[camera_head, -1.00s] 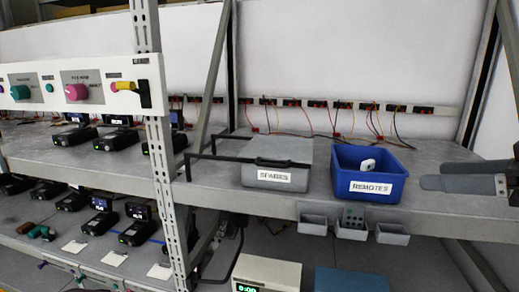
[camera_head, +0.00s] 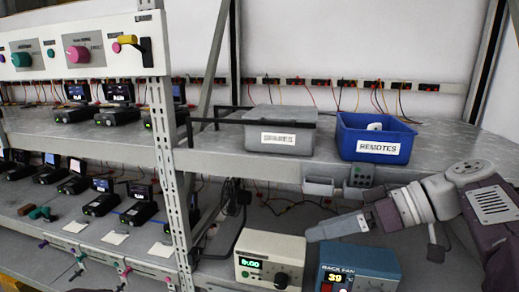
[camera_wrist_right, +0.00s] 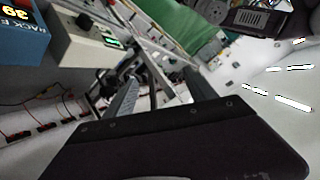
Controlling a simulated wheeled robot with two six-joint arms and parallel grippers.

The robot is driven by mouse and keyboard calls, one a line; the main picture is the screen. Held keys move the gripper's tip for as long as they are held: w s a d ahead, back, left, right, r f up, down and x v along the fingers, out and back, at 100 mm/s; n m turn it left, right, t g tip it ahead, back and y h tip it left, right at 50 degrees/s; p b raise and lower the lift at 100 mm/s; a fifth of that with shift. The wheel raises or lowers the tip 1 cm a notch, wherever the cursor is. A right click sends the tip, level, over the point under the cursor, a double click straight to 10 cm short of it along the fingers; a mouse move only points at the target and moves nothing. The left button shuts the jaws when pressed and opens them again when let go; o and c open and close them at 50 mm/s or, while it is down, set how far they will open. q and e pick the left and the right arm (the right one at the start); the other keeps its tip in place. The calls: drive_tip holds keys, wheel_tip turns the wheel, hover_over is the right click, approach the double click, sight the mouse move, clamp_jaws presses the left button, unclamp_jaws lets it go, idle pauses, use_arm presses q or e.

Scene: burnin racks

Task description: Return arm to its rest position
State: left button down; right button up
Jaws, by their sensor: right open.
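My right gripper (camera_head: 335,228) reaches in from the right in the head view. It points left, below the front edge of the upper shelf and above the rack fan box. One finger shows clearly there. In the right wrist view both fingers (camera_wrist_right: 160,90) stand apart with nothing held between them. My right arm (camera_head: 430,200) hides part of the shelf edge. The blue REMOTES bin (camera_head: 377,148) stands on the shelf with a white item (camera_head: 375,126) inside. My left gripper is out of view.
A grey lidded bin (camera_head: 280,140) stands beside the blue bin. A cream box (camera_head: 268,262) and a blue rack fan box (camera_head: 358,268) stand below. A rack post (camera_head: 168,130) rises at left.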

drive_tip(key=s+a+f+m+g+h+b, duration=0.1)
drive_tip(key=s+f+g+h+b, duration=0.15)
drive_tip(key=f, duration=0.75)
drive_tip(key=s+a+f+m+g+h+b, duration=0.1)
drive_tip(key=s+a+f+m+h, duration=0.15)
drive_tip(key=f, duration=0.75)
drive_tip(key=s+a+f+m+g+h+b, duration=0.1)
drive_tip(key=s+f+g, duration=0.15)
drive_tip(key=f, duration=0.85)
drive_tip(key=s+d+f+m+t+h, duration=0.1)
drive_tip(key=s+d+f+m+h, duration=0.1)
drive_tip(key=s+d+f+h, duration=0.45)
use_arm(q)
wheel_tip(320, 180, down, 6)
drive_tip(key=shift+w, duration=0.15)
use_arm(e)
drive_tip(key=w+d+f+m+t+y, duration=0.1)
drive_tip(key=w+d+f+m+t, duration=0.1)
drive_tip(key=w, duration=0.3)
drive_tip(key=shift+w+d+f, duration=0.2)
drive_tip(key=shift+d+f, duration=0.35)
drive_tip(key=shift+f, duration=0.3)
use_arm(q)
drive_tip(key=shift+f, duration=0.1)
use_arm(e)
drive_tip(key=shift+m, duration=0.25)
